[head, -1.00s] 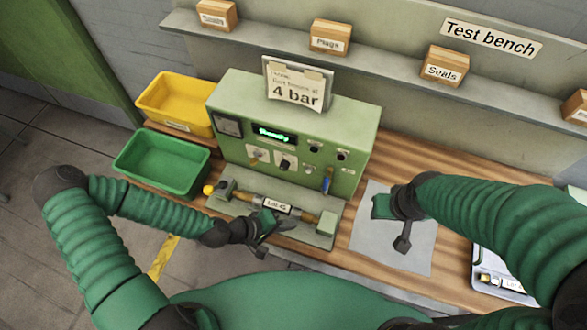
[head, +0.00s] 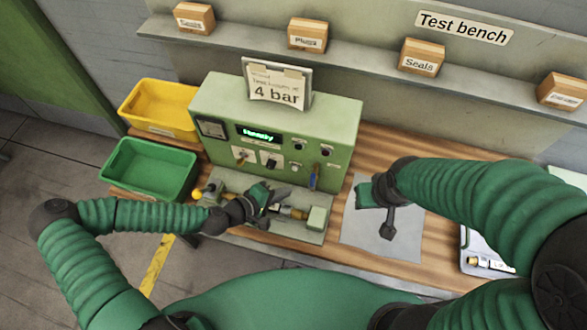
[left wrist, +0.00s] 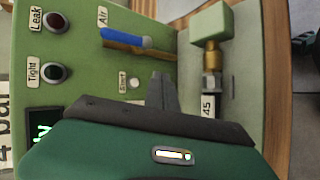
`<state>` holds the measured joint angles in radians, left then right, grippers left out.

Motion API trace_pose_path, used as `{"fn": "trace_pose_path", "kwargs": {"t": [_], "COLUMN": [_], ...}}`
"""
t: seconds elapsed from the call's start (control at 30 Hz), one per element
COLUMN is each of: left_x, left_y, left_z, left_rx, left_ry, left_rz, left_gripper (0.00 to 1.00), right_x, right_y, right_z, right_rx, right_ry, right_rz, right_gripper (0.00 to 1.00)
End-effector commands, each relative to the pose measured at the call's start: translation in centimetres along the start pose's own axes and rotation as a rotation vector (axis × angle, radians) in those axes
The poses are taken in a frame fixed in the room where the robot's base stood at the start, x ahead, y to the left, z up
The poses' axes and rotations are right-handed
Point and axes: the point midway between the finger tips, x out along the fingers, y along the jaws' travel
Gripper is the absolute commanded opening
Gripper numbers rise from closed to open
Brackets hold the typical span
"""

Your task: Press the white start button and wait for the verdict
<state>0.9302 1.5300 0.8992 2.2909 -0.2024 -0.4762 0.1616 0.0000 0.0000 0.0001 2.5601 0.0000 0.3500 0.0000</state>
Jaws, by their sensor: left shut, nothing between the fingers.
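The white start button (left wrist: 133,80) sits on the green tester's (head: 335,110) front panel beside a "Start" label. It also shows small in the head view (head: 294,168). My left gripper (head: 277,199) is shut and empty, in front of the panel and over the fixture. In the left wrist view its fingertips (left wrist: 162,80) lie just right of the button; whether they touch the panel I cannot tell. The green display (head: 258,135) is lit and seems to read "Ready". The Leak lamp (left wrist: 55,22) and Tight lamp (left wrist: 55,72) look dark. My right gripper (head: 376,205) hangs over a grey sheet; its jaws are unclear.
A brass-ended part (left wrist: 210,60) lies in the fixture below the panel, partly hidden by my left gripper. The blue-handled Air lever (left wrist: 127,38) sticks out near the button. Yellow (head: 160,125) and green (head: 150,190) bins stand left. A tray (head: 475,245) lies right.

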Motion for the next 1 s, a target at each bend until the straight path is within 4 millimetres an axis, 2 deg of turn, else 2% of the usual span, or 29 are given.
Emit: {"fn": "trace_pose_path", "kwargs": {"t": [0.2, 0.33, 1.0], "left_x": [2.1, 2.7, 2.9], "left_y": [1.5, 2.0, 2.2], "left_z": [-1.4, -1.9, -2.1], "left_rx": [0.003, 0.001, 0.000], "left_ry": [0.000, 0.000, -0.001], "left_rz": [0.001, 0.002, 0.002], "left_gripper": [0.00, 0.00, 0.00], "right_x": [0.2, 0.3, 0.3], "right_y": [0.0, 0.0, 0.0], "right_z": [0.1, 0.1, 0.1], "right_rx": [0.000, 0.000, 0.000], "right_ry": [0.000, 0.000, 0.000], "right_rz": [0.000, 0.000, 0.000], "right_gripper": [0.37, 0.37, 0.37]}}
